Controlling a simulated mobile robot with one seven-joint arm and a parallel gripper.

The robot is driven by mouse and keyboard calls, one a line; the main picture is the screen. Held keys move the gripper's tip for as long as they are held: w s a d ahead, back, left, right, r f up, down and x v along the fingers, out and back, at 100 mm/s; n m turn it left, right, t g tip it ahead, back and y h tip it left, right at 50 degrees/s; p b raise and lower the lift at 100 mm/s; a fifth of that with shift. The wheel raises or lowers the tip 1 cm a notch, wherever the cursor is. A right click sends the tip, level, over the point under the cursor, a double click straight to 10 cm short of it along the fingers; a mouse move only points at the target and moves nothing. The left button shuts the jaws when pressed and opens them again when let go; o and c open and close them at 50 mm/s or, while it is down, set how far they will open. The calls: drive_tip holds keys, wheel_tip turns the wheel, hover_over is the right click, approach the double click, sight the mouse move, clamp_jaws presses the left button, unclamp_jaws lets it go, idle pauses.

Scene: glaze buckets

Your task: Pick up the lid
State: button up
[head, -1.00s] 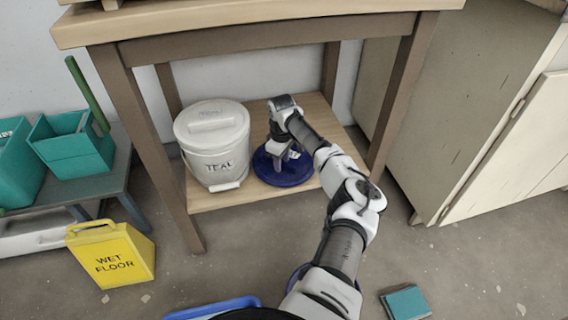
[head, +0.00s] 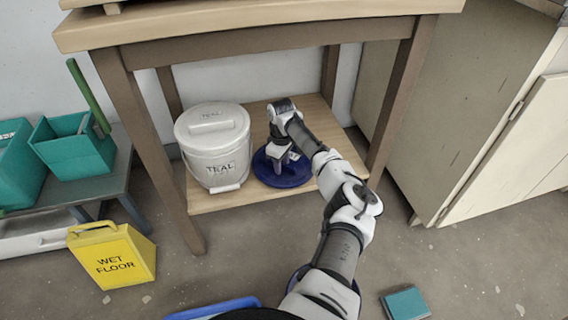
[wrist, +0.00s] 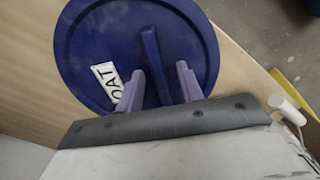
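The lid is a round, dark blue disc (head: 300,176) lying flat on the low wooden shelf, right of the white bucket. In the wrist view the lid (wrist: 90,45) shows a raised straight bar handle (wrist: 150,50) and a white label, of which "OAT" is readable. My gripper (head: 280,162) is directly above the lid, pointing down. In the wrist view my gripper (wrist: 159,88) is open, one finger on each side of the handle, with gaps visible on both sides. How far the fingertips are from the disc I cannot tell.
A white lidded bucket marked TEAL (head: 213,150) stands close on the left. The wooden table top (head: 250,20) is overhead, with legs (head: 148,150) at both sides. A yellow wet-floor sign (head: 112,257) and a teal block (head: 405,302) are on the floor.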

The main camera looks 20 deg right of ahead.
clamp_jaws()
drive_tip(key=shift+r+b, duration=0.1)
drive_tip(key=shift+b, duration=0.3)
